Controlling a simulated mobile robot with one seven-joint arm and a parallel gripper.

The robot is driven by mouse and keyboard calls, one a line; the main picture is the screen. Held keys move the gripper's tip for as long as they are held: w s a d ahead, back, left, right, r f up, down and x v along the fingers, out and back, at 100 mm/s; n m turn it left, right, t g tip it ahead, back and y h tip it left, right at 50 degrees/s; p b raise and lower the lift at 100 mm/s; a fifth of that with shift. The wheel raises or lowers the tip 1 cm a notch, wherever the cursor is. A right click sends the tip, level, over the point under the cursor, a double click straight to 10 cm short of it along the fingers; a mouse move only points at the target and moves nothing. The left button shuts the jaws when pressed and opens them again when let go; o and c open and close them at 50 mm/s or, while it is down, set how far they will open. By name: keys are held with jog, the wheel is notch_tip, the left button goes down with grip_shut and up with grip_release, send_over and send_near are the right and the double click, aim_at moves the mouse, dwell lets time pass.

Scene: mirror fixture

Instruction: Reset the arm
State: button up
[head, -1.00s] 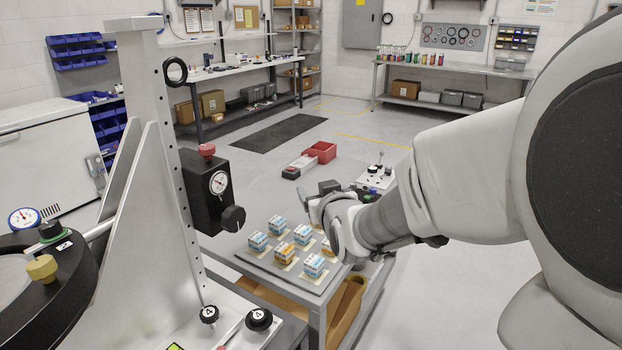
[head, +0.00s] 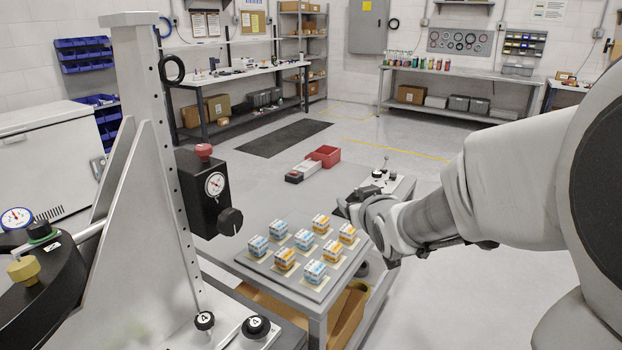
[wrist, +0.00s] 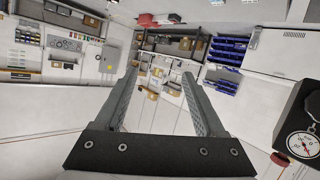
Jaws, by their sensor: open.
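My gripper (wrist: 160,105) is open and empty in the wrist view, its two fingers apart with only the distant room between them. In the head view my arm reaches in from the right and its dark gripper end (head: 345,208) is above and beside the right edge of the cart. My fingers are small and hard to make out there. Several small blue-and-white and orange-and-white boxes (head: 284,259) stand in rows on a grey tray (head: 254,262) on the cart, apart from my gripper.
A metal fixture column (head: 150,150) with a black dial gauge block (head: 205,195) stands at the left; the gauge also shows in the wrist view (wrist: 302,144). Floor at right is clear.

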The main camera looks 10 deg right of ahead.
jog(key=s+a+r+m+g+p, duration=0.1)
jog(key=s+g, duration=0.3)
jog(key=s, duration=1)
jog(key=s+a+m+g+p, duration=0.1)
jog(key=s+g, duration=0.3)
jog(key=s, duration=1)
jog(key=shift+s+a+r+p, duration=0.15)
jog(key=shift+a+r+p, duration=0.15)
jog(key=shift+r, duration=0.1)
